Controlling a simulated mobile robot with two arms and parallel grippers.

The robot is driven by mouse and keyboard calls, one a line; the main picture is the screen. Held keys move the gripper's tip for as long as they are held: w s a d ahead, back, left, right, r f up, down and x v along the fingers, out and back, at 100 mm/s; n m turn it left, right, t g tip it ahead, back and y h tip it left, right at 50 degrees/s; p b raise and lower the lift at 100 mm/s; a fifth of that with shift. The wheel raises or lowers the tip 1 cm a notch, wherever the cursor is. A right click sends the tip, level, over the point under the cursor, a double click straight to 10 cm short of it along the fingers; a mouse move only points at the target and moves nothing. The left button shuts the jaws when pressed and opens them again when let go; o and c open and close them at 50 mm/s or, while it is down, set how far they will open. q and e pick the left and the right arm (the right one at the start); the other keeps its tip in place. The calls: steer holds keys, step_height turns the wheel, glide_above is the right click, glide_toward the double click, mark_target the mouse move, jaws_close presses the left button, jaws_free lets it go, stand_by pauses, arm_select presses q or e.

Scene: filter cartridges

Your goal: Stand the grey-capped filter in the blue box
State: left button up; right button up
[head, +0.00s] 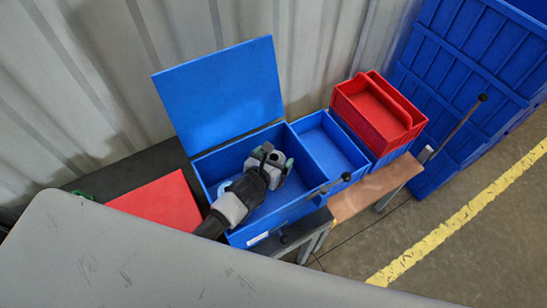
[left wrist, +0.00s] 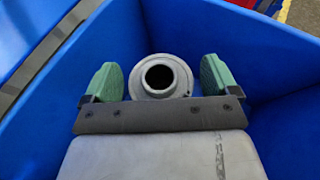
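The blue box (head: 297,211) stands with its lid (head: 222,95) raised at the back. My left gripper (head: 277,160) reaches down inside it. In the left wrist view the grey-capped filter (left wrist: 178,63) shows end-on, its round grey cap with a dark central hole facing the camera. The filter lies between the two green finger pads of my left gripper (left wrist: 162,80). The pads are apart, with a narrow gap showing on each side of the cap. The filter's lower part is hidden. My right gripper is not in view.
A second, open blue bin (head: 329,146) adjoins the box on the right, with red bins (head: 375,113) beyond it. A red panel (head: 160,203) lies on the left. Large blue crates (head: 470,70) stand at the right. A corrugated wall (head: 110,70) rises behind.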

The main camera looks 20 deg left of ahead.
arm_select(q)
steer(key=shift+o, duration=0.3)
steer(key=shift+r, duration=0.2)
steer(key=b+v, duration=0.1)
steer(key=v, duration=1.1)
steer(key=shift+c, duration=0.3)
